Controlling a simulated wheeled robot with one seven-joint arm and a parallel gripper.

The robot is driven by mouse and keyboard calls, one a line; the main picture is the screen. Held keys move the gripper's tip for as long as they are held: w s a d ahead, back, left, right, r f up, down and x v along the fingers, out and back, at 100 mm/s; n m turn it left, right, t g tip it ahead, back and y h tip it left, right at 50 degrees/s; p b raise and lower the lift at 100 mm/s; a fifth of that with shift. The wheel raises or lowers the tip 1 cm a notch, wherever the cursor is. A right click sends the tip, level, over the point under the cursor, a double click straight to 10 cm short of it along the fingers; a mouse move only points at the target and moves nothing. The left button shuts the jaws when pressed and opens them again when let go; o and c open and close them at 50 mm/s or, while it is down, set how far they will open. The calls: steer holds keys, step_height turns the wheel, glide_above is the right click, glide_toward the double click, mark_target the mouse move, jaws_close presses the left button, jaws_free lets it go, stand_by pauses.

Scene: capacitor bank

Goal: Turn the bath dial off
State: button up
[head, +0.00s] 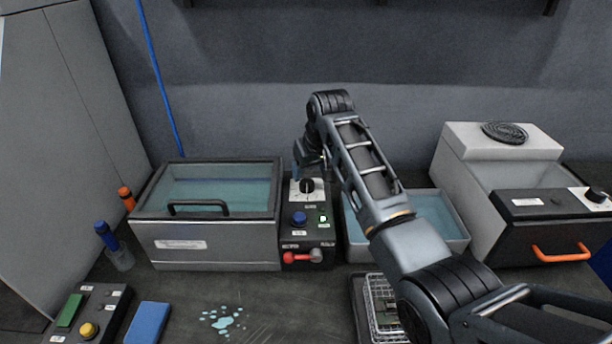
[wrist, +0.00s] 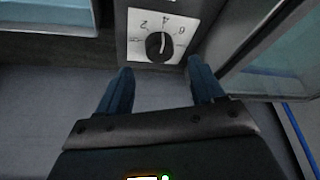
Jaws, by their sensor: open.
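The bath dial is a round black knob (head: 307,185) on a white scale plate at the top of a dark control box (head: 309,240). The dial also shows in the wrist view (wrist: 159,46), with numbers 2, 4 and 6 around it and a pale pointer line near the 4 side. My gripper (wrist: 160,66) is open, its two blue fingers spread on either side just short of the dial and apart from it. In the head view, my gripper (head: 302,168) is just behind and above the dial, partly hidden by my arm.
A lidded bath (head: 205,255) with a black handle stands left of the box. An open tray of liquid (head: 440,215) is on the right.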

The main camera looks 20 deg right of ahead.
mark_target(307, 182)
steer(key=shift+x, duration=2.65)
steer(key=c, duration=1)
